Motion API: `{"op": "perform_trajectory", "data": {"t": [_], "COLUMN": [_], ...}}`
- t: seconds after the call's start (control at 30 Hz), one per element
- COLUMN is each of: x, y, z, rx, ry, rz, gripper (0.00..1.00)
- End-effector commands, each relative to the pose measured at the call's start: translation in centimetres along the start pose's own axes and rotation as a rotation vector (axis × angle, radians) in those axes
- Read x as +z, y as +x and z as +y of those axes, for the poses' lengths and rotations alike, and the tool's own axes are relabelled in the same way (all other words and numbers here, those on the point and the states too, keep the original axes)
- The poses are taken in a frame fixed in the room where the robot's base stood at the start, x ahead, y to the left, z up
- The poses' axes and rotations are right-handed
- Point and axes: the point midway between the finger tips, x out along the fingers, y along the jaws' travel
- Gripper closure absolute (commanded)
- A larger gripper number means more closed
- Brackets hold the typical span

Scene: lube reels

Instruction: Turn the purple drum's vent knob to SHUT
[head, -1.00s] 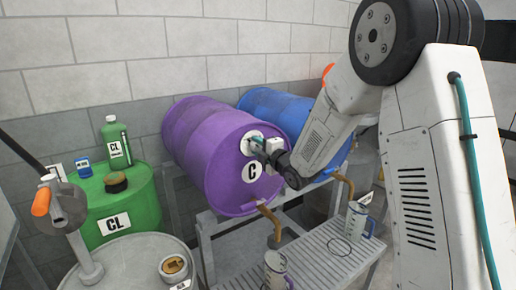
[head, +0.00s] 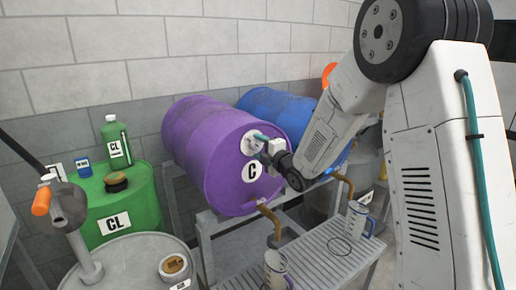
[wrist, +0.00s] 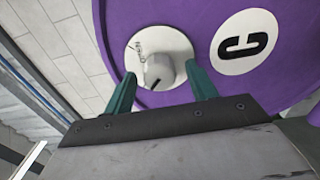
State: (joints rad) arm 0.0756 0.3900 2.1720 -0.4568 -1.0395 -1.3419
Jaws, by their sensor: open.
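The purple drum (head: 208,150) lies on its side on a metal rack, its end face marked with a white "C" label. In the head view my gripper (head: 262,143) is at the drum's upper face and hides most of the knob.
A blue drum (head: 275,110) lies behind and to the right on the rack. Brown taps hang over a grated shelf (head: 325,250) with clear jugs (head: 356,218). A green drum (head: 118,205) with a bottle stands at the left, beside a grey drum with a hand pump (head: 65,208).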

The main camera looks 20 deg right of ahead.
Motion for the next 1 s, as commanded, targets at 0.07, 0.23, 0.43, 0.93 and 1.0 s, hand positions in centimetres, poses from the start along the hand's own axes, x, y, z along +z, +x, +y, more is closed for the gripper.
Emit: {"op": "perform_trajectory", "data": {"t": [0.07, 0.23, 0.43, 0.93, 1.0], "x": [0.0, 0.0, 0.0, 0.0, 0.1], "y": [-1.4, -4.3, -6.4, -6.7, -6.7], "z": [0.0, 0.0, 0.0, -0.1, -0.3], "rx": [-0.001, -0.001, -0.001, -0.001, -0.013], "ry": [0.000, 0.000, -0.001, 0.003, 0.033], "rz": [-0.001, -0.002, 0.000, 0.000, -0.003], "gripper": [0.43, 0.43, 0.43, 0.43, 0.43]}}
